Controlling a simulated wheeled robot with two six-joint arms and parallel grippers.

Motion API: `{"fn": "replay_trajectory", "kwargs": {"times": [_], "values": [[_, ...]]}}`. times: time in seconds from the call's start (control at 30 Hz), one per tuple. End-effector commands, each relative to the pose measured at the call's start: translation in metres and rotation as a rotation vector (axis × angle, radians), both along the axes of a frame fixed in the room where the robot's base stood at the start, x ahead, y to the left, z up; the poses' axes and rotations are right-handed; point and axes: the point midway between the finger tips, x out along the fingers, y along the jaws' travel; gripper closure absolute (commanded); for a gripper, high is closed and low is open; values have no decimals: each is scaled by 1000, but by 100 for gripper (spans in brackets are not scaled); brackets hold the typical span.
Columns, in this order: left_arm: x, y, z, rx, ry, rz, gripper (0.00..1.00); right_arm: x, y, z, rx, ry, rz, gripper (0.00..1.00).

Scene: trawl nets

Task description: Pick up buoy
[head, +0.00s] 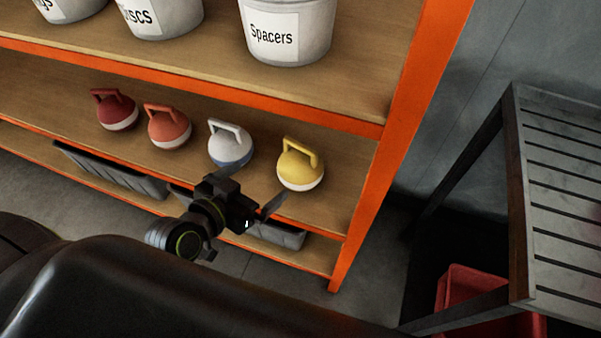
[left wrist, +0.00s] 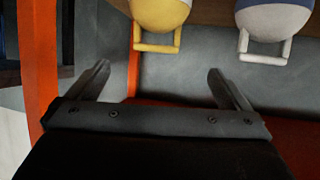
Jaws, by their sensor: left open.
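Several round buoys with loop handles stand in a row on the middle shelf: a dark red one (head: 114,110), an orange-red one (head: 168,128), a white one with a blue base (head: 230,144) and a yellow one with a white base (head: 300,165). My left gripper (head: 254,190) is open and empty, in front of the shelf near the white and yellow buoys. In the left wrist view, the yellow buoy (left wrist: 158,14) and the white buoy (left wrist: 268,20) show at the top, beyond the open fingers (left wrist: 158,82) and apart from them. My right gripper is out of view.
White buckets, one labelled Spacers (head: 288,30), stand on the upper shelf. An orange post (head: 400,130) bounds the shelf on the right. Grey trays (head: 110,172) lie on the lowest shelf. A slatted table (head: 565,190) and a red crate (head: 465,290) are at right.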

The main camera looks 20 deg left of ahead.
Motion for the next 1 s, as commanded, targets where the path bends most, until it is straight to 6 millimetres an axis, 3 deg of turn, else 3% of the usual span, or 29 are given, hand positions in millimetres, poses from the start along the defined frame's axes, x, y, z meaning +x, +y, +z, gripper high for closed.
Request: {"fn": "replay_trajectory", "kwargs": {"times": [0.17,0.63,1.0], "values": [[3,-4,8,3,-30,-12,0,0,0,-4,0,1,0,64],[87,-29,-27,3,-28,-13,0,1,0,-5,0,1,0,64],[115,-37,-38,4,-28,-12,0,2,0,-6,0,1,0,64]]}}
